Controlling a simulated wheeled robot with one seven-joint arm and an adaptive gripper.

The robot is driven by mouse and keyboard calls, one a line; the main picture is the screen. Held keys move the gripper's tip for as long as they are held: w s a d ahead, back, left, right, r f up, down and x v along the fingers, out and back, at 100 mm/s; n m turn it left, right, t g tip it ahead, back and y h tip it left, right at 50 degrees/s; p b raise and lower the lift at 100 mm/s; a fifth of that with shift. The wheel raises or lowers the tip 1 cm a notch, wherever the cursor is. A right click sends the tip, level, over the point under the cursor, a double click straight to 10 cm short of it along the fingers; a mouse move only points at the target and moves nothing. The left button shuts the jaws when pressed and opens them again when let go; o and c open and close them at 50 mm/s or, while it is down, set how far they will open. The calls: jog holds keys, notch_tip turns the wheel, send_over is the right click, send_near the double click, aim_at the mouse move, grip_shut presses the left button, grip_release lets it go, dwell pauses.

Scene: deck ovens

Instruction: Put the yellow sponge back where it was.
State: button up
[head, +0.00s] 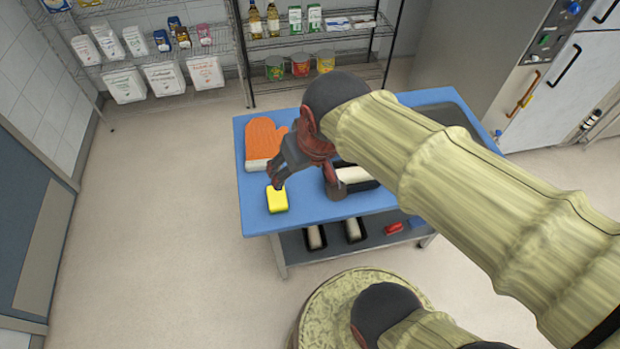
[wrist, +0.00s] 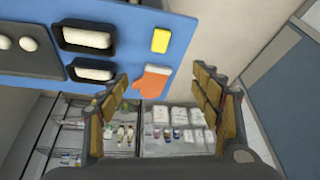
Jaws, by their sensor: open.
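The yellow sponge (head: 277,200) lies flat on the blue tabletop (head: 258,219), near its front left corner. It also shows in the wrist view (wrist: 160,41), whole and clear of the fingers. My gripper (head: 305,182) is over the left part of the table. One dark fingertip appears just behind the sponge in the head view; whether it touches cannot be told there. In the wrist view my gripper (wrist: 162,78) has its fingers spread wide with nothing between them. My arm hides much of the table's middle and right.
An orange oven mitt (head: 265,140) lies behind the sponge. Black loaf tins with pale dough (wrist: 88,38) stand on the table beside it. A lower shelf (head: 376,240) holds more tins and a red object. Wire racks (head: 318,42) stand behind. The floor at left is clear.

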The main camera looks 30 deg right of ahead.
jog(key=shift+n+t, duration=0.3)
jog(key=shift+t, duration=0.2)
jog(key=s, duration=0.2)
jog(key=s+r, duration=0.1)
jog(key=s, duration=0.1)
jog(key=shift+s+r, duration=0.1)
jog(key=shift+s, duration=0.15)
notch_tip(320, 180, down, 5)
jog(key=b, duration=0.5)
